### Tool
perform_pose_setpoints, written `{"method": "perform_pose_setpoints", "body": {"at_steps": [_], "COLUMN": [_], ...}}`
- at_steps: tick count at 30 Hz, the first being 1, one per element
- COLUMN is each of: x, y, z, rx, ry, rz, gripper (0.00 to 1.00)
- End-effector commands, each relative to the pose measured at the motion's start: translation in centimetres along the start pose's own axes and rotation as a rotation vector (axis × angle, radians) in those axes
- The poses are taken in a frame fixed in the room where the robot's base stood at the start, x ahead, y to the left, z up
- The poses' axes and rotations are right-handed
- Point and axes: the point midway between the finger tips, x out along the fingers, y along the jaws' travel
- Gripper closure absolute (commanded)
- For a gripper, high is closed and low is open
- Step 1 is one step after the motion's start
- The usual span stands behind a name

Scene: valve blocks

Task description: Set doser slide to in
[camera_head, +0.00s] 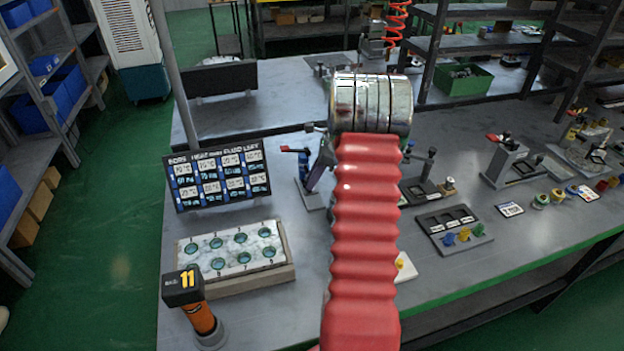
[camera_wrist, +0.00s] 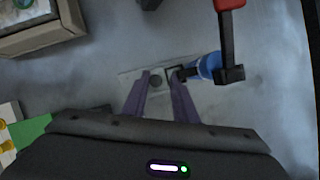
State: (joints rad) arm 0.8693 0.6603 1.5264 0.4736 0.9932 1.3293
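A device with a blue body (camera_wrist: 208,66) and a red-tipped dark lever (camera_wrist: 229,40) stands on a light grey base plate (camera_wrist: 130,84) in the wrist view. I cannot tell for sure whether this is the doser. It also shows in the head view as a blue upright (camera_head: 304,164) with a red tip, left of my arm. A small dark square frame and a dark round spot lie on the plate near my fingertips. My gripper (camera_wrist: 159,77) has two purple fingers, apart and with nothing clearly held, above the plate and left of the blue body. In the head view my arm hides most of it.
A label board (camera_head: 218,177) and a tray with round wells (camera_head: 232,250) stand to the left. An orange post marked 11 (camera_head: 199,314) is at the front left. Small fixtures (camera_head: 453,229) fill the table to the right.

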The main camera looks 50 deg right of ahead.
Motion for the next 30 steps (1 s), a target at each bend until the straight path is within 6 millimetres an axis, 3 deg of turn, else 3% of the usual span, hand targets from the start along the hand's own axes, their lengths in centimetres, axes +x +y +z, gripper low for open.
{"method": "perform_pose_setpoints", "body": {"at_steps": [8, 30], "x": [-1.5, -12.9], "y": [-0.1, -0.1], "z": [0.1, 0.1], "rx": [-0.002, 0.000], "ry": [-0.002, 0.000], "rz": [-0.002, -0.001], "gripper": [0.77, 0.77]}}
